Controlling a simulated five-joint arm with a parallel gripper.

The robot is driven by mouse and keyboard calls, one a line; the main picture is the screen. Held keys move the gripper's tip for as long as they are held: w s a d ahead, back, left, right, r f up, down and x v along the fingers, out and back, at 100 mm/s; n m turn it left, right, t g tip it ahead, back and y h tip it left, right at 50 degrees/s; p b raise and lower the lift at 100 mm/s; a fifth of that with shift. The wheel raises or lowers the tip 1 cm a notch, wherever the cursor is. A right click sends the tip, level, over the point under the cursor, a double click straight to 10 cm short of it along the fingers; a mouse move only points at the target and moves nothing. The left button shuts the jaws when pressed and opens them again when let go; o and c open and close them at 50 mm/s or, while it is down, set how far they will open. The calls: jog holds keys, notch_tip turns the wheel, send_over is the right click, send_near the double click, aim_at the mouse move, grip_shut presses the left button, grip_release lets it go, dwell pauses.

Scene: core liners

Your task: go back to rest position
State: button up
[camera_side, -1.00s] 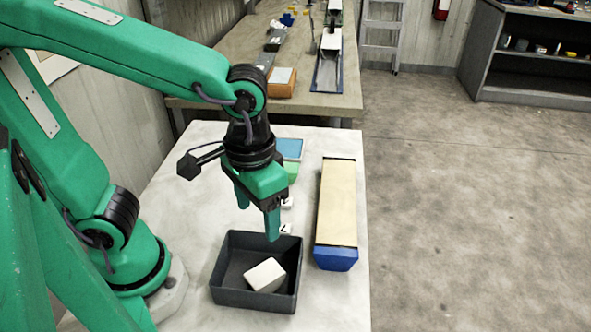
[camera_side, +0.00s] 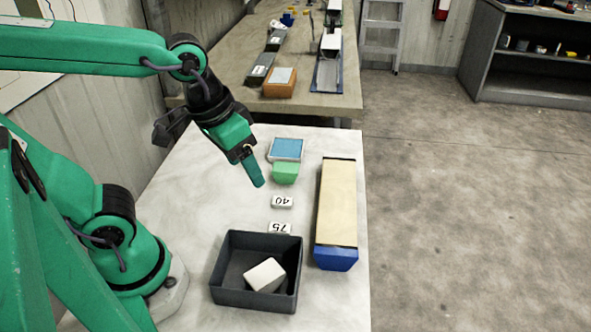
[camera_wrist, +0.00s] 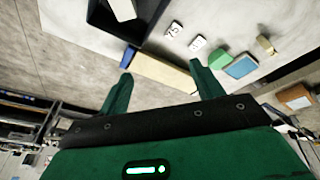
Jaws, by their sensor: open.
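My gripper (camera_side: 250,172) is raised above the white table, tilted down to the right, and empty. In the wrist view its two fingers (camera_wrist: 160,82) stand apart with nothing between them. Below it in the side view, a dark open bin (camera_side: 228,278) holds a white block (camera_side: 265,275), which lies tilted inside. The bin is partly seen at the top of the wrist view (camera_wrist: 110,38).
Number tiles 40 (camera_side: 282,202) and 75 (camera_side: 279,228) lie behind the bin. A green block (camera_side: 285,174) and a blue-topped box (camera_side: 287,150) are farther back. A long tan-topped blue tray (camera_side: 336,205) lies at right. A second bench (camera_side: 225,60) stands behind.

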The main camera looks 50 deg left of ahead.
jog(key=a, duration=0.1)
jog(key=a+r+t, duration=0.1)
jog(key=a, duration=0.1)
jog(key=a+r+t, duration=0.1)
jog(key=a, duration=0.1)
jog(key=shift+s+a+y, duration=0.15)
jog(key=shift+a+y, duration=0.1)
jog(key=shift+y, duration=0.15)
